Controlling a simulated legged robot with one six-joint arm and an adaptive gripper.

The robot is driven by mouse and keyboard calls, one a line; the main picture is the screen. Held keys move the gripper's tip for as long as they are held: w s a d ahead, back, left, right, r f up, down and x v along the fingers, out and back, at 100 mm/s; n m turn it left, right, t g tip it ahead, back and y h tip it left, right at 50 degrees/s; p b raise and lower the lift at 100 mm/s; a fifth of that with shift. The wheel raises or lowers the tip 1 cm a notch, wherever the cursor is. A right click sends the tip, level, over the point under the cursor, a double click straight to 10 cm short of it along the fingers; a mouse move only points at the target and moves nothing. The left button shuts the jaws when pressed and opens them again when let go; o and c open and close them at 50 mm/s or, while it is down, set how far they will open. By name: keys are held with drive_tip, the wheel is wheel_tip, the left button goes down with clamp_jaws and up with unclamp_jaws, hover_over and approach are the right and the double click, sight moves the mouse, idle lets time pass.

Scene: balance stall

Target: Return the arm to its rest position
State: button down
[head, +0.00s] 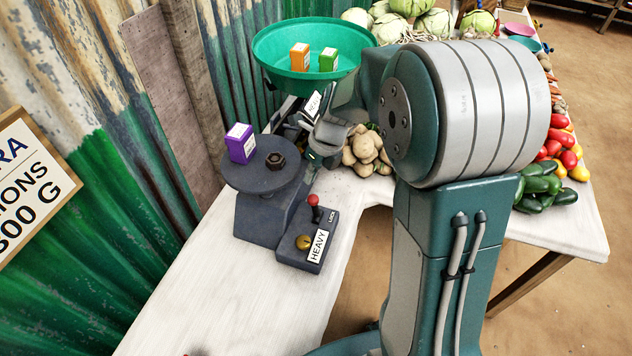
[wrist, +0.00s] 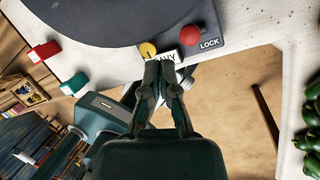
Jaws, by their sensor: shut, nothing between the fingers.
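My gripper (wrist: 165,70) is shut and empty in the wrist view. Its fingertips show in front of the control box's front edge, covering part of the HEAVY label (wrist: 166,56); I cannot tell the gap between them. In the head view my arm reaches over the table, and its end is beside the balance, partly hidden by my own links. The control box (head: 297,262) carries a red-knobbed lever (head: 314,203) and a yellow knob (head: 304,242). The balance has a dark plate (head: 240,178) with a purple box (head: 240,143) and a hex nut (head: 275,162).
A green pan (head: 270,62) holds an orange box (head: 300,57) and a green box (head: 328,60). Potatoes (head: 362,152), cabbages (head: 410,8) and peppers (head: 538,186) lie on the white table (head: 215,310). A corrugated wall (head: 95,190) stands at left.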

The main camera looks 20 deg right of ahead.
drive_tip(key=shift+d, duration=0.35)
drive_tip(key=s+r+n+t+h, duration=0.1)
drive_tip(key=s+r+n, duration=0.4)
drive_tip(key=n, duration=0.5)
drive_tip(key=s+d+r+n+t+h, duration=0.1)
drive_tip(key=s+r+n, duration=0.3)
drive_tip(key=s+n, duration=0.5)
drive_tip(key=s+r+n+t+h, duration=0.1)
drive_tip(key=s+r+n+t, duration=0.2)
drive_tip(key=n, duration=0.8)
drive_tip(key=s+r, duration=0.2)
drive_tip(key=s, duration=0.2)
drive_tip(key=shift+d+r+h, duration=0.15)
drive_tip(key=shift+r+h, duration=0.15)
drive_tip(key=shift+r, duration=0.05)
